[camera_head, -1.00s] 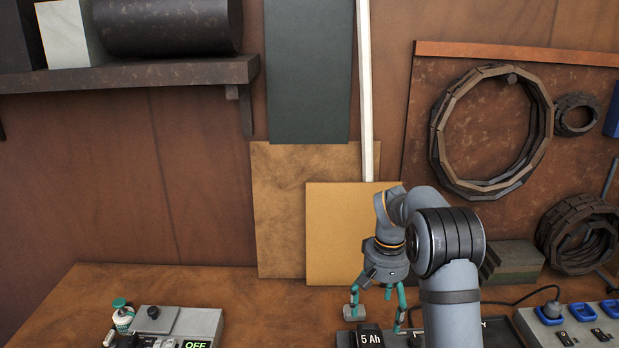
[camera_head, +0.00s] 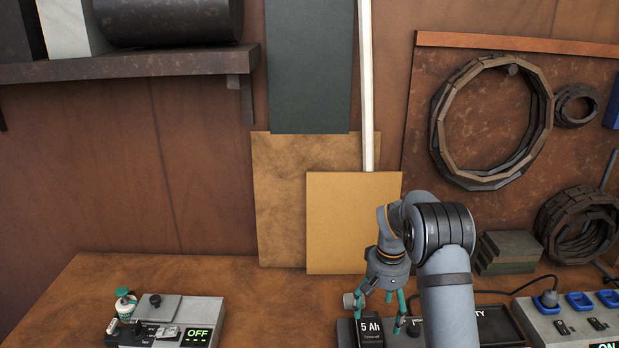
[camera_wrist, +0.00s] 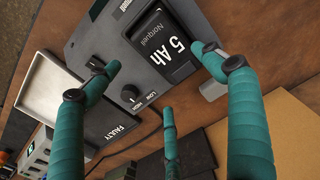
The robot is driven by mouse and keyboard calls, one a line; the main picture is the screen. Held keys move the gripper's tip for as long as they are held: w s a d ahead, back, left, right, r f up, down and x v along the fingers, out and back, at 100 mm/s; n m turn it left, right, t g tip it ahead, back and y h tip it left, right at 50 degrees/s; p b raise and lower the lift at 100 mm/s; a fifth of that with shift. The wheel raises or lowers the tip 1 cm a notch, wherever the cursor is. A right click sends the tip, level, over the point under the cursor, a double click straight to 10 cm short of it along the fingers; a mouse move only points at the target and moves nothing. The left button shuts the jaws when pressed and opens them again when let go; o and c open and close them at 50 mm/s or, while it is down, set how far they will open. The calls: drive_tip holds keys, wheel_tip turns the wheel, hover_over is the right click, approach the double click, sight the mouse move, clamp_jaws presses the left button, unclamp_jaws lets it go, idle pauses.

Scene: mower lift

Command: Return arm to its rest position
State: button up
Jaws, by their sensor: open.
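My gripper (camera_head: 379,304) hangs from my arm above the right part of the bench, its teal fingers pointing down and spread apart. In the wrist view my gripper (camera_wrist: 160,85) is open, with nothing between its fingers. A dark battery labelled 5 Ah (camera_head: 370,333) stands in a grey unit just below the fingers. The battery also shows in the wrist view (camera_wrist: 165,45), seated beside a knob marked LOW and HIGH. I cannot tell whether any finger touches it. My forearm hides part of the bench to its right.
A control box with a lit OFF display (camera_head: 197,333) sits at the left front, with a small white-and-teal bottle (camera_head: 125,304) beside it. A power strip (camera_head: 575,318) stands at the right. Bench between is clear.

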drive_tip(key=w+d+r+p, duration=0.2)
drive_tip(key=w+d+r, duration=0.4)
drive_tip(key=w+d, duration=0.1)
drive_tip(key=s+a+r+b, duration=0.1)
drive_tip(key=s+a+r, duration=0.3)
drive_tip(key=s+a, duration=0.1)
drive_tip(key=s+a+r, duration=0.2)
drive_tip(key=s, duration=1)
drive_tip(key=s+a+r+b, duration=0.1)
drive_tip(key=s+a+r, duration=0.1)
drive_tip(key=s, duration=1)
drive_tip(key=shift+s+a+r, duration=0.15)
drive_tip(key=shift+s+r, duration=0.05)
drive_tip(key=shift+r, duration=0.4)
